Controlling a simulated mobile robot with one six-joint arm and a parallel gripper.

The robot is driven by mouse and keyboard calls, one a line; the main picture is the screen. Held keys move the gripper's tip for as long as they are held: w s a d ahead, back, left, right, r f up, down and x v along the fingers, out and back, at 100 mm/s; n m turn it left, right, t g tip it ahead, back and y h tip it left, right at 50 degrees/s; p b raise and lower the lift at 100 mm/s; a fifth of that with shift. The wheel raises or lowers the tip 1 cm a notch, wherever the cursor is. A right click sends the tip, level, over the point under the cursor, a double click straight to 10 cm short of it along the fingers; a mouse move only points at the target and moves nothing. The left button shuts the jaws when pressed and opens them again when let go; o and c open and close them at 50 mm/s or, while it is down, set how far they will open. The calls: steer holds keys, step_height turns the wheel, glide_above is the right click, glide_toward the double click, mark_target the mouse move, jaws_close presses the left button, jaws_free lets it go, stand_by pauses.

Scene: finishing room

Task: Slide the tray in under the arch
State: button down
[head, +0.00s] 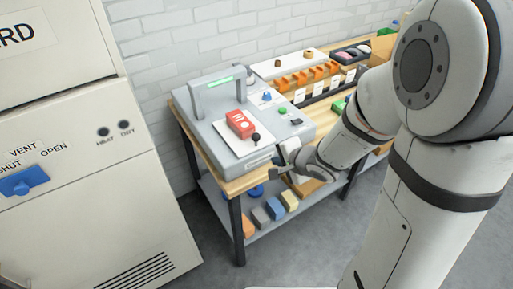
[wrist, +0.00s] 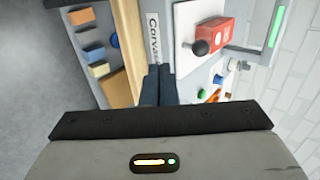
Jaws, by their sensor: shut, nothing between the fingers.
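The white tray (head: 230,143) lies on top of the grey machine (head: 215,160), in front of the arch, with a red box (head: 240,124) on it. A black ball knob (head: 255,138) stands at the tray's near edge. The grey arch (head: 190,101) with a green light strip stands at the back of the machine. The wrist view also shows the tray (wrist: 188,22), knob (wrist: 200,47), red box (wrist: 228,36) and part of the arch (wrist: 262,40). My gripper (head: 275,171) is shut and empty at the machine's near right side, below and apart from the knob; its fingers (wrist: 160,72) show together.
Blue and green buttons sit right of the tray on the machine. Orange holders (head: 300,77) and bins fill the bench behind. Coloured blocks (head: 275,208) lie on the lower shelf. A large cream cabinet (head: 90,170) stands left, with open floor between.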

steer(key=x, duration=0.3)
steer(key=r+x, duration=0.1)
steer(key=x, duration=0.3)
steer(key=w+x, duration=0.1)
steer(key=x, duration=0.3)
steer(key=shift+a+r+p, duration=0.2)
steer(key=shift+a+p, duration=0.1)
steer(key=shift+w+a, duration=0.3)
steer(key=shift+w, duration=0.15)
